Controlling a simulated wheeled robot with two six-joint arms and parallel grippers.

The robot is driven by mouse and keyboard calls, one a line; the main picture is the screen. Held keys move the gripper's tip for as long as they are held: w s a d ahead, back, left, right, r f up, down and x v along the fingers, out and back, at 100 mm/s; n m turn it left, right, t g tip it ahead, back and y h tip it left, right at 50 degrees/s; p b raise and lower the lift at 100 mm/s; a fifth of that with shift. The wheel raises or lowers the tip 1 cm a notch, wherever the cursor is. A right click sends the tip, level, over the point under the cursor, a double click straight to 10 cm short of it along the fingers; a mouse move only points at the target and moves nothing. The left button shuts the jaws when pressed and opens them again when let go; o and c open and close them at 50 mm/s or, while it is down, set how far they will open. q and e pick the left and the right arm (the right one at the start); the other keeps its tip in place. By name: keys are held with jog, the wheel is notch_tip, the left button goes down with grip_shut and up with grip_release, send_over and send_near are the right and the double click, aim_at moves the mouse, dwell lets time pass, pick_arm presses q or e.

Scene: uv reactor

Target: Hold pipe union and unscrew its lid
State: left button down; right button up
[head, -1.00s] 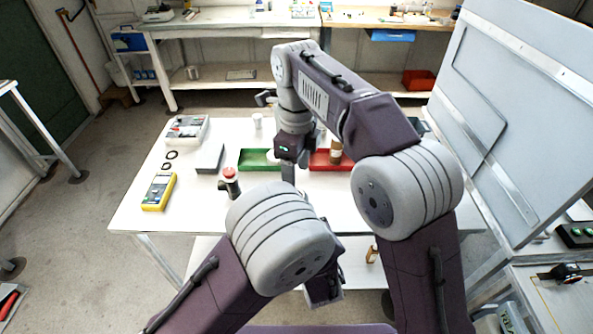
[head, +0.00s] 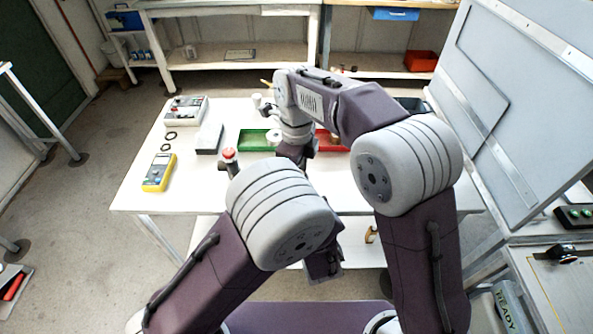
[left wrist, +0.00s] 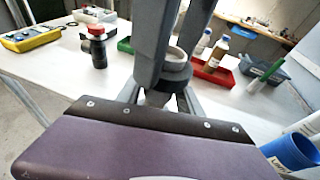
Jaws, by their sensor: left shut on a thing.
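In the left wrist view a pipe union (left wrist: 178,75) stands upright, with a dark collar and a pale round lid (left wrist: 174,57) on top. My left gripper (left wrist: 160,97) is shut on its lower body. Two grey fingers of my right gripper (left wrist: 176,40) come down from above, one on each side of the lid. Whether they press on it cannot be told. In the head view my arms hide the union and both sets of fingertips.
On the white table (head: 135,190) are a yellow multimeter (head: 158,172), a red-topped dark object (head: 229,156), a green tray (head: 255,140) and a red tray (head: 328,146). A grey panel (head: 500,100) stands at the right.

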jog(key=c, duration=0.6)
jog(key=n, duration=0.9)
jog(key=shift+n, duration=0.4)
jog(key=n, duration=0.9)
jog(key=shift+n, duration=0.3)
jog(key=n, duration=1.2)
jog(key=shift+w+r+n, duration=0.1)
jog(key=shift+n, duration=0.3)
jog(key=n, duration=0.6)
jog(key=shift+n, duration=0.3)
jog(key=n, duration=1.2)
jog(key=shift+n, duration=0.4)
jog(key=n, duration=0.5)
jog(key=shift+r, duration=0.1)
jog(key=n, duration=0.3)
jog(key=shift+n, duration=0.3)
